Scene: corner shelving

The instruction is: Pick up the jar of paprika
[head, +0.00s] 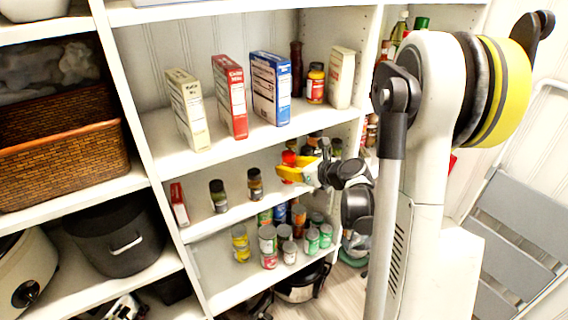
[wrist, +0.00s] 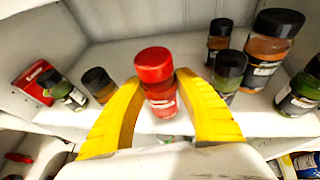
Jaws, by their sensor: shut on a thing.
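The jar of paprika (wrist: 160,96) is a small jar with a red lid and a reddish body; its label is too small to read. It stands upright between the two yellow fingers of my gripper (wrist: 157,88) in the wrist view, with a finger against each side. In the head view, the red lid of the jar (head: 289,157) shows just above the yellow fingers of my gripper (head: 290,172), at the front of the middle shelf. I cannot tell whether its base touches the shelf.
Dark-lidded spice jars stand close to the right, including a tall one (wrist: 274,46), and to the left, such as a short one (wrist: 97,84). Boxes (head: 270,88) stand on the shelf above; cans (head: 268,240) stand below.

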